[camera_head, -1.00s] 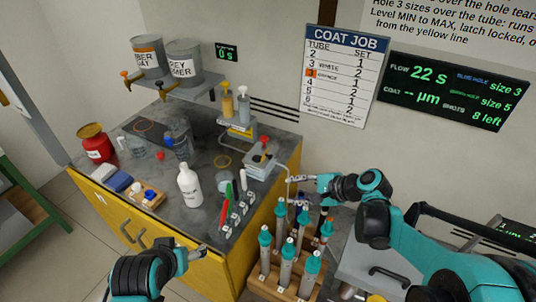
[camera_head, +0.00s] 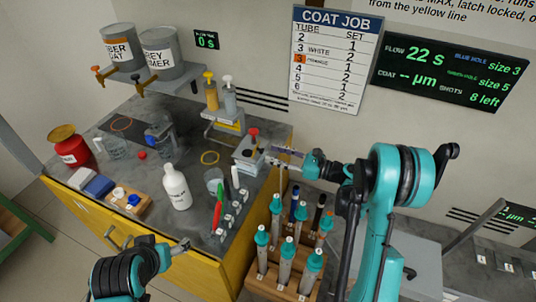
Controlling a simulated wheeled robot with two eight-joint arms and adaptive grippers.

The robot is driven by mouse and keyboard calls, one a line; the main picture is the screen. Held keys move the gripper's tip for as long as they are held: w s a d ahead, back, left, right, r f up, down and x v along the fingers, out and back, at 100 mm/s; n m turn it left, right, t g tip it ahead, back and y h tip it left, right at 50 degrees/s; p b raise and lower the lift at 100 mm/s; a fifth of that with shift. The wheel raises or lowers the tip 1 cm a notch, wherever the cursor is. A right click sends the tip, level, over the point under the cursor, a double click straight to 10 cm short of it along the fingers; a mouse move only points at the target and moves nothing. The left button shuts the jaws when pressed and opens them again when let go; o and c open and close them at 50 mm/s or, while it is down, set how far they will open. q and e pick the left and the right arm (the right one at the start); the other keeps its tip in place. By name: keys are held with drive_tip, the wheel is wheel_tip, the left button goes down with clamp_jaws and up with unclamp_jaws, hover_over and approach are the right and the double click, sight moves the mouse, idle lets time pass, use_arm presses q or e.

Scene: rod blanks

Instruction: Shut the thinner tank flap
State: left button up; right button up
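A small grey metal box with a red knob (camera_head: 253,132) stands at the back right of the bench. It looks like the thinner tank, but I can read no label on it. Its pale top plate is visible; whether the flap is open or shut is too small to tell. My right gripper (camera_head: 280,156) is at the box's right side, its fingers pointing left. Contact and finger opening are unclear. My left gripper (camera_head: 184,245) is low in front of the yellow cabinet, away from the box, with its fingers too small to judge.
A rack of teal-capped tubes (camera_head: 285,262) stands below my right arm. A white bottle (camera_head: 176,187), several upright pens, a two-pump dispenser (camera_head: 225,118) and a red pot (camera_head: 68,147) crowd the bench (camera_head: 200,222). Labelled tanks (camera_head: 161,55) sit on a shelf.

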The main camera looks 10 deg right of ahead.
drive_tip(key=x, duration=0.3)
drive_tip(key=shift+d, duration=0.1)
clamp_jaws()
